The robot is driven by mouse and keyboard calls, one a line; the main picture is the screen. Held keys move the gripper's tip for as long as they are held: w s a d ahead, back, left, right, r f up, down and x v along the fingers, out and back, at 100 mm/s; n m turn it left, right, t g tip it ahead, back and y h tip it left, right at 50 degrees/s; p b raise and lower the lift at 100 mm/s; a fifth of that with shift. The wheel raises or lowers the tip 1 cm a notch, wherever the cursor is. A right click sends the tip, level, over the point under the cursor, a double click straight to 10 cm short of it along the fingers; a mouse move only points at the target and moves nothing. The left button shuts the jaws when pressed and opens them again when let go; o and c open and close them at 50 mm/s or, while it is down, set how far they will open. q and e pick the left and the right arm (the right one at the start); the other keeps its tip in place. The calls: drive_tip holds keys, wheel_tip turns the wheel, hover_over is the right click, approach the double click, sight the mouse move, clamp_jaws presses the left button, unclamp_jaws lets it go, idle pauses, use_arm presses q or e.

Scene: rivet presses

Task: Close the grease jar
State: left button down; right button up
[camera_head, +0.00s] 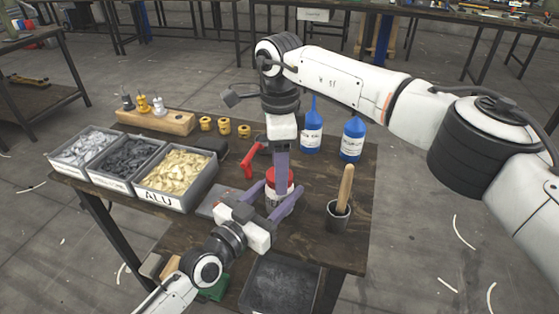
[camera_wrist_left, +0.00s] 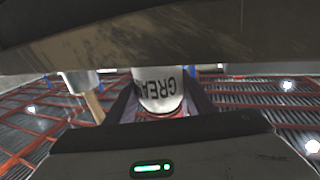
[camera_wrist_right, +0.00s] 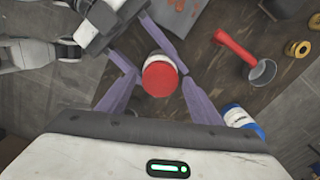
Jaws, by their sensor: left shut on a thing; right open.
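The grease jar is white with a red lid (camera_head: 279,181) on top. It stands upright on the table, and its lettering shows upside down in the left wrist view (camera_wrist_left: 160,85). My left gripper (camera_head: 281,195) comes from the front left and is shut on the jar body, one finger on each side. My right gripper (camera_head: 281,168) points down from above with open fingers. In the right wrist view the lid (camera_wrist_right: 160,79) lies between the open right fingers, with gaps at both sides. I cannot tell how tightly the lid sits.
A red-handled tool (camera_head: 248,166) lies behind the jar. Two blue bottles (camera_head: 312,137) stand behind right. A grey cup (camera_head: 338,219) with a wooden-handled tool stands right. Bins of small parts (camera_head: 160,197) fill the left side. A dark tray (camera_head: 281,288) is in front.

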drive_tip(key=shift+c, duration=0.4)
drive_tip(key=c, duration=1)
drive_tip(key=m, duration=0.3)
drive_tip(key=shift+c, duration=0.2)
drive_tip(key=m, duration=0.8)
drive_tip(key=shift+m, duration=0.4)
drive_tip(key=m, duration=0.3)
drive_tip(key=o, duration=1.3)
drive_tip(key=shift+c, duration=0.2)
